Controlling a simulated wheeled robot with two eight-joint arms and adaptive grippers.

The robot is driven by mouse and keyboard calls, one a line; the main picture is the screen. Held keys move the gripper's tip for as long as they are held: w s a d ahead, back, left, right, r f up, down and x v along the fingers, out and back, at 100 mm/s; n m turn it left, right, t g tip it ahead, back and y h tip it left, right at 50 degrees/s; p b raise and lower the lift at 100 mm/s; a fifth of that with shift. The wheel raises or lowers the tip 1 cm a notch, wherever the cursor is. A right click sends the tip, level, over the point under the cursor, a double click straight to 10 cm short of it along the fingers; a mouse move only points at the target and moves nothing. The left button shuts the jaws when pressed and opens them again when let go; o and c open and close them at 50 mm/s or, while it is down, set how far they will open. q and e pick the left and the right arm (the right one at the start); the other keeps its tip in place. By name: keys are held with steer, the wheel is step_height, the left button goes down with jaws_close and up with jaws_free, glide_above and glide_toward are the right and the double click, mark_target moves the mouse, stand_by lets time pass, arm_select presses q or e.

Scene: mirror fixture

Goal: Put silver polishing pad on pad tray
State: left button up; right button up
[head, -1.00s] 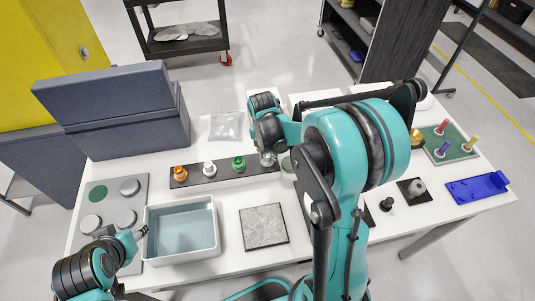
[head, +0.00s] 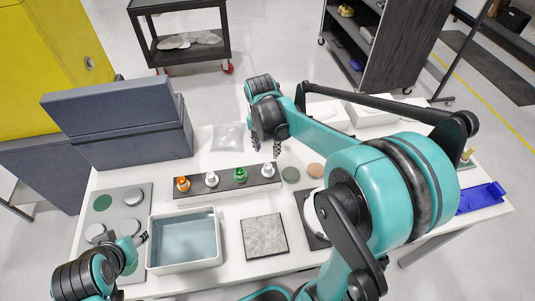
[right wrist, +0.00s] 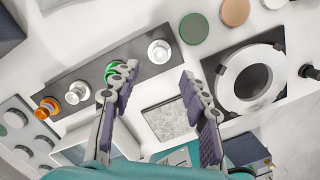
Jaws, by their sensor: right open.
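My right gripper (head: 265,146) is open and empty above the back of the table, behind the right end of the dark strip. In the right wrist view its fingers (right wrist: 158,74) are spread over the strip. A grey plate (head: 122,252) with a green disc and several silver discs (head: 132,197) lies at the left; I cannot tell whether it is the pad tray. A green disc (head: 290,174) and a tan disc (head: 316,170) lie right of the strip; beyond them a pale disc (right wrist: 272,3) is cut off by the frame. My left gripper (head: 141,239) is over the plate's edge.
The dark strip (head: 225,186) holds orange, silver and green knobbed pieces. A blue-grey bin (head: 185,241), a stone tile (head: 264,236) and a ring fixture (right wrist: 245,77) stand in front. A clear packet (head: 228,136) and a large box (head: 125,120) are behind.

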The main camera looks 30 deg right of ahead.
arm_select(q)
steer(key=shift+r, duration=0.1)
arm_select(e)
steer(key=s+a+r+m+t, duration=0.2)
steer(key=s+m, duration=0.5)
steer(key=m, duration=0.5)
steer(key=s+a+r+m+t+y, duration=0.1)
steer(key=s+a+m+t, duration=0.3)
steer(key=m, duration=0.9)
steer(key=shift+s+a+r+m, duration=0.3)
steer(key=shift+s+a+r, duration=0.25)
steer(key=shift+s, duration=1.05)
arm_select(q)
steer(key=shift+s, duration=0.1)
arm_select(e)
steer(key=shift+s+f, duration=0.1)
steer(key=shift+f, duration=0.05)
